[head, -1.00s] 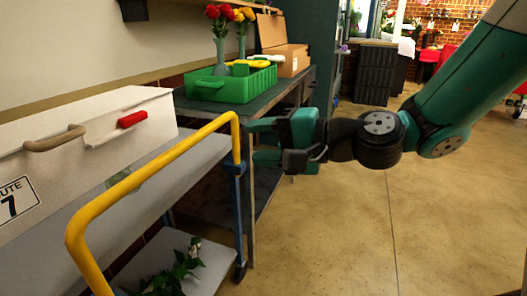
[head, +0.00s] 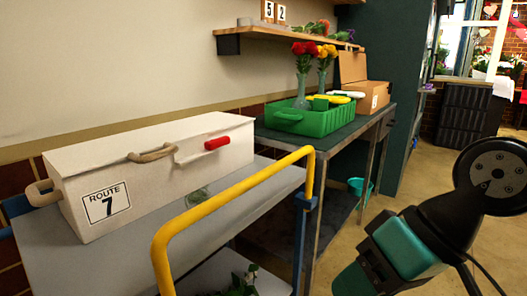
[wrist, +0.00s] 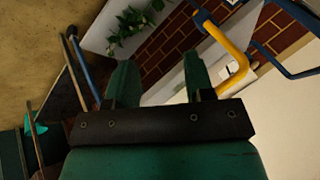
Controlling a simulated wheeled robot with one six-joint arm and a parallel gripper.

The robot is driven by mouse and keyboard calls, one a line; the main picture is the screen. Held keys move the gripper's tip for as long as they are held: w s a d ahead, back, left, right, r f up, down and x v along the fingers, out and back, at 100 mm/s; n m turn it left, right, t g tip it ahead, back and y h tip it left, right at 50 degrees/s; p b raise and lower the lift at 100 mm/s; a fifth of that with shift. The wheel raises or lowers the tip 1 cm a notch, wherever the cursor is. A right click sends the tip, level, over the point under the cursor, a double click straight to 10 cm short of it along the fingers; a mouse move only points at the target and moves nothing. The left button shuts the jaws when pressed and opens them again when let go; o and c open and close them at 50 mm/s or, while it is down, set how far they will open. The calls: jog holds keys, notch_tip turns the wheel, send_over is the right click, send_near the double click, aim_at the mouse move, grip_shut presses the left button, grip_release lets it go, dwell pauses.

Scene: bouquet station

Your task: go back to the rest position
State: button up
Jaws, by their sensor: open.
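My gripper shows in the wrist view (wrist: 158,80), with its two green fingers apart and nothing between them. In the head view, my arm's green and black wrist part is at the lower right, over the floor and to the right of the cart. The gripper's fingertips are outside the head view. The cart (head: 232,196), with its yellow handle (head: 235,190), stands to the left, clear of my arm.
A white box marked Route 7 (head: 150,170) sits on the cart. Behind it, a table holds a green crate (head: 320,122), a flower vase (head: 302,88) and a cardboard box (head: 376,98). A teal bucket (head: 358,187) is under the table. A wall shelf (head: 270,34) hangs above.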

jog(key=s+d+n+g+h, duration=0.1)
jog(key=s+d+n+h, duration=0.1)
jog(key=s+d+h, duration=0.15)
notch_tip(320, 180, up, 26)
jog(key=p, duration=2.6)
jog(key=shift+a+y, duration=0.25)
jog(key=shift+y, duration=0.2)
jog(key=shift+c, duration=0.5)
jog(key=shift+a, duration=0.15)
